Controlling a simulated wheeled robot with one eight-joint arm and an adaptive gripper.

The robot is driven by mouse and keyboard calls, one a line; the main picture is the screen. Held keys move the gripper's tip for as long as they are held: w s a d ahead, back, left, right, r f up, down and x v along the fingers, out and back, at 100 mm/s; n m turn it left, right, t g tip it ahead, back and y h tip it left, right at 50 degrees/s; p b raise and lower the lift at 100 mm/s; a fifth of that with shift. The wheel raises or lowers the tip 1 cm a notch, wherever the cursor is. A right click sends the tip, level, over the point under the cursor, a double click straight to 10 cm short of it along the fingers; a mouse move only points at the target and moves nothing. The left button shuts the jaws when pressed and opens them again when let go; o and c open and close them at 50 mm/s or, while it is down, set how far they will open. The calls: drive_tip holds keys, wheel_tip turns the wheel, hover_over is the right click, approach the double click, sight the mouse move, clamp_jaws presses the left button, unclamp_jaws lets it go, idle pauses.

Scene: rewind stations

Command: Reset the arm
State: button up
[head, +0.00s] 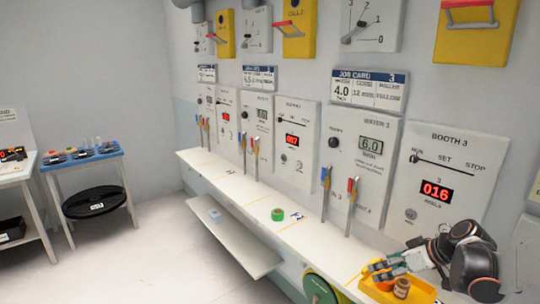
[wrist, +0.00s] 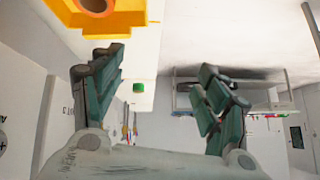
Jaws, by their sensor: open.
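My gripper (wrist: 160,62) is open in the wrist view, with its two teal and grey fingers spread wide and nothing between them. In the head view my arm reaches in from the lower right, and the gripper (head: 412,256) is close to the yellow tray (head: 424,293) at the right end of the white counter. A small brown-orange roll (head: 402,287) is in the tray, apart from the fingers as far as I can tell. The tray also shows at the top left of the wrist view (wrist: 135,22). The gap between gripper and tray is hard to judge.
The Booth 3 panel (head: 447,180) is on the wall beside my arm, reading 016. A green roll (head: 277,214) lies on the counter (head: 235,187). Red and blue levers (head: 350,205) stand along the wall. A blue table (head: 85,158) is at far left. The floor is clear.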

drive_tip(key=s+a+r+m+g+h, duration=0.1)
drive_tip(key=s+a+r+h, duration=0.1)
drive_tip(key=s+a+r, duration=0.3)
drive_tip(key=s+a+r+m+h, duration=0.1)
drive_tip(key=s+a+r+h, duration=0.2)
drive_tip(key=a, duration=0.5)
drive_tip(key=s+r+m+t, duration=0.1)
drive_tip(key=s+r+m, duration=0.1)
drive_tip(key=s, duration=1.3)
drive_tip(key=shift+s+r+m+t+h, duration=0.3)
drive_tip(key=shift+r+m, duration=0.1)
drive_tip(key=shift+m, duration=0.4)
drive_tip(key=shift+a, duration=0.1)
